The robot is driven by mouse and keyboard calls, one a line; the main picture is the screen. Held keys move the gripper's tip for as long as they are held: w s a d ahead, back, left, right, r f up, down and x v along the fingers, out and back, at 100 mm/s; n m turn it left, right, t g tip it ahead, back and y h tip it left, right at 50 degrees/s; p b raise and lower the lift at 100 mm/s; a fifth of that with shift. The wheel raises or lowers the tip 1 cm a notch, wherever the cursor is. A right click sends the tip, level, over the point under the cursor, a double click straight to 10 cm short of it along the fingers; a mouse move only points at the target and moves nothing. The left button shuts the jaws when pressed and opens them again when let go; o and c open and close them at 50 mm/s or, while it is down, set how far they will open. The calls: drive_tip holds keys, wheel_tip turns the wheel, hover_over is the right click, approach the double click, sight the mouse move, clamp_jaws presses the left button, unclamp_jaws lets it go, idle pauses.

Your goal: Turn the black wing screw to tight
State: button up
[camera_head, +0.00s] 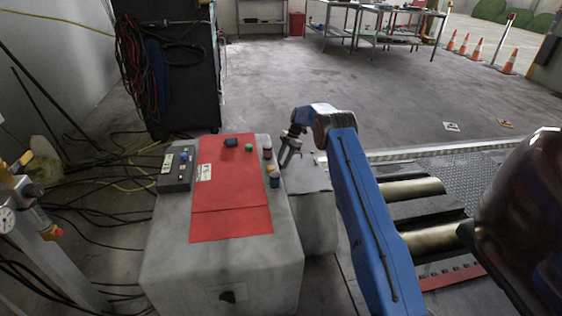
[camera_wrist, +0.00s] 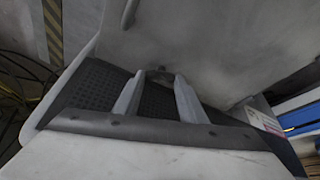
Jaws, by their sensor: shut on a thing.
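In the head view my gripper (camera_head: 285,158) reaches down at the right side of the grey console, beside a lower grey box. In the wrist view my gripper (camera_wrist: 158,82) shows two grey fingers on either side of a small dark part, the black wing screw (camera_wrist: 160,75). The fingers are shut on it. The screw is dim and mostly hidden by the fingertips, so how far it is turned cannot be told. In the head view I cannot make it out.
The grey console (camera_head: 165,250) has a red panel (camera_head: 232,215) with several buttons and a small black control box (camera_head: 175,168). Rollers (camera_head: 412,189) lie to the right of my arm. A dark cabinet (camera_head: 170,70) and loose cables are at left. Open floor lies behind.

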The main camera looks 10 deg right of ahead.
drive_tip(key=shift+s+m+t+y, duration=0.15)
drive_tip(key=shift+m+t, duration=0.25)
drive_tip(key=shift+m, duration=0.7)
drive_tip(key=shift+s+m+t+y, duration=0.15)
drive_tip(key=shift+m+t, duration=0.25)
drive_tip(key=shift+m, duration=0.7)
drive_tip(key=shift+w, duration=0.1)
drive_tip(key=o, duration=1.1)
drive_tip(key=shift+c, duration=0.2)
drive_tip(key=shift+d+r, duration=0.1)
drive_tip(key=v, duration=1.7)
drive_tip(key=shift+r, duration=0.25)
